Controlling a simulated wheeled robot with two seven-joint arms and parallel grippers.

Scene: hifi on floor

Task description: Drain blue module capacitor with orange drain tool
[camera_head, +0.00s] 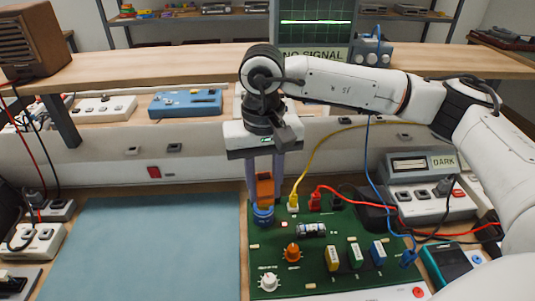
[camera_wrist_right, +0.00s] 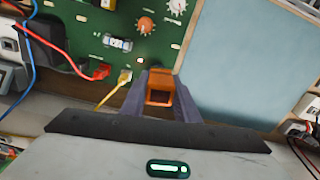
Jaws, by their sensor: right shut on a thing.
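My right gripper (camera_head: 264,193) comes down over the green circuit board (camera_head: 315,255) and is shut on the orange drain tool (camera_head: 264,184). The tool is upright between the two purple-grey fingers. Its lower end is at the top of the blue capacitor (camera_head: 263,217), at the board's back left corner; I cannot tell if they touch. In the right wrist view the orange tool (camera_wrist_right: 160,96) sits between the fingers and the capacitor is hidden. My left gripper is not in view.
A yellow plug (camera_head: 293,202) and a red plug (camera_head: 315,202) with cables stand close right of the tool. An orange knob (camera_head: 292,252) and a white knob (camera_head: 269,281) are nearer the front. The blue mat (camera_head: 160,245) at left is clear.

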